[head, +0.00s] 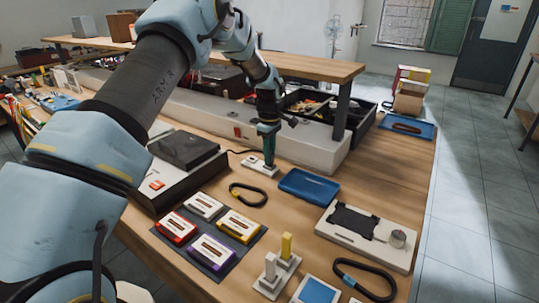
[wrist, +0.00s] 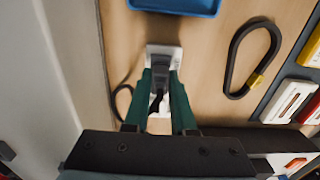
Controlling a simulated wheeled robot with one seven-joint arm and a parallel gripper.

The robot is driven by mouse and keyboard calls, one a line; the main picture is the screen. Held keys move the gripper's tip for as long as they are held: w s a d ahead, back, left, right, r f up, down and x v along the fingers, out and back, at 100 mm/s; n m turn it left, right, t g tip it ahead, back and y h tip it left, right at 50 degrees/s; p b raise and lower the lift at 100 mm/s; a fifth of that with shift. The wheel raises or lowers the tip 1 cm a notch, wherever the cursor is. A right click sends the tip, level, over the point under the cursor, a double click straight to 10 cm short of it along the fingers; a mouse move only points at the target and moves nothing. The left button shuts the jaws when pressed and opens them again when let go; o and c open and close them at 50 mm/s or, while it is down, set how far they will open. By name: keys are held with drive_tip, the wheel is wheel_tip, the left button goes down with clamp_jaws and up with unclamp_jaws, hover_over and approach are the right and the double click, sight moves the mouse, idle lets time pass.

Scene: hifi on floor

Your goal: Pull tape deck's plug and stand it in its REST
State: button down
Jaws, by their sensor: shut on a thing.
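My gripper (head: 268,165) points down at a small white socket block (head: 251,165) on the bench. In the wrist view my green fingers (wrist: 164,92) are shut on a dark plug (wrist: 158,82), over the white block (wrist: 164,52). I cannot tell whether the plug is seated in the block or just clear of it. A dark cable (wrist: 122,96) curls beside the fingers. The tape deck (head: 160,187), pale with a black top part, stands left of the gripper. A white stand (head: 278,284) with a yellow post and a pale post is at the front; no label marks it as the REST.
A blue tray (head: 308,186) lies right of the gripper. A black cable loop (head: 248,195) and a dark mat (head: 207,263) with several cassettes are in front. A white board (head: 345,240) with a black bracket and knob is at right. A long pale box (head: 310,148) stands behind.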

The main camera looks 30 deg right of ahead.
drive_tip(key=shift+f, duration=0.35)
idle(0.6)
drive_tip(key=c, duration=0.7)
unclamp_jaws()
drive_tip(key=shift+o, duration=0.2)
wheel_tip(320, 180, up, 10)
drive_tip(key=b, duration=0.3)
drive_tip(key=shift+r, duration=0.25)
wheel_tip(320, 180, up, 5)
drive_tip(key=p, duration=0.3)
drive_tip(key=shift+r+p, duration=0.2)
drive_tip(key=shift+p, duration=0.15)
